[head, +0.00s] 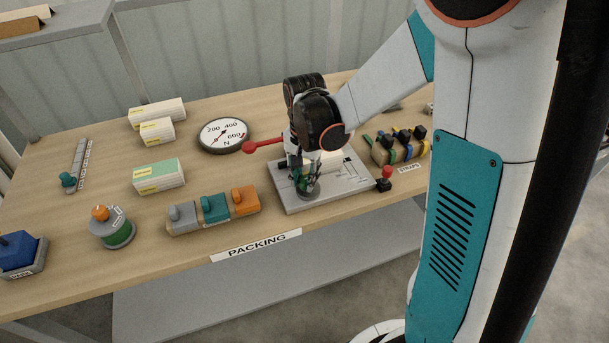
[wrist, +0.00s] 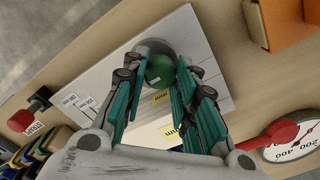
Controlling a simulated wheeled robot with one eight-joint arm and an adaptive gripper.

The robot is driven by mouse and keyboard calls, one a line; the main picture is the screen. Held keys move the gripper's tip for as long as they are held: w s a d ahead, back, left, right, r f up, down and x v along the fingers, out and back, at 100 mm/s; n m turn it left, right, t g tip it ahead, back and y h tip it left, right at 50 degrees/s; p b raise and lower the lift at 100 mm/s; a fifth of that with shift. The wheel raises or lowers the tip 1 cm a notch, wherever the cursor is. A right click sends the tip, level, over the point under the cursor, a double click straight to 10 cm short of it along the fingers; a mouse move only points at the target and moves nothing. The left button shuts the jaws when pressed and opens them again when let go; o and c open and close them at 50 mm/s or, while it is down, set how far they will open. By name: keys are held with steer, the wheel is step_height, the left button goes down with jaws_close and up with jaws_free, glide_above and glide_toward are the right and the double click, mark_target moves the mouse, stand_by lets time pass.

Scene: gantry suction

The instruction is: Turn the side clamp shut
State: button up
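A pale fixture plate (head: 345,188) lies on the bench in the head view; it also shows in the wrist view (wrist: 205,28). A round green knob (wrist: 160,68) stands on a dark grey disc (wrist: 156,47) at the plate's edge. No readable label shows which part is the side clamp. My gripper (wrist: 168,62) points down over the plate, its teal fingers on either side of the green knob. The fingers look apart, with a narrow gap at the right; contact at the left cannot be told. In the head view my gripper (head: 308,184) hides most of the knob.
A red-ended lever (head: 262,146) reaches out left of the plate, near a round dial (head: 223,135). A small red knob (head: 387,171) stands at the plate's right. Grey, teal and orange blocks (head: 214,209) sit close on the left.

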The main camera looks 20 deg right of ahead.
steer(key=shift+n, duration=0.3)
steer(key=n, duration=0.3)
steer(key=shift+n, duration=0.3)
steer(key=n, duration=0.4)
steer(key=shift+n+p, duration=0.3)
steer(key=n, duration=0.9)
stand_by(0.4)
steer(key=o, duration=0.8)
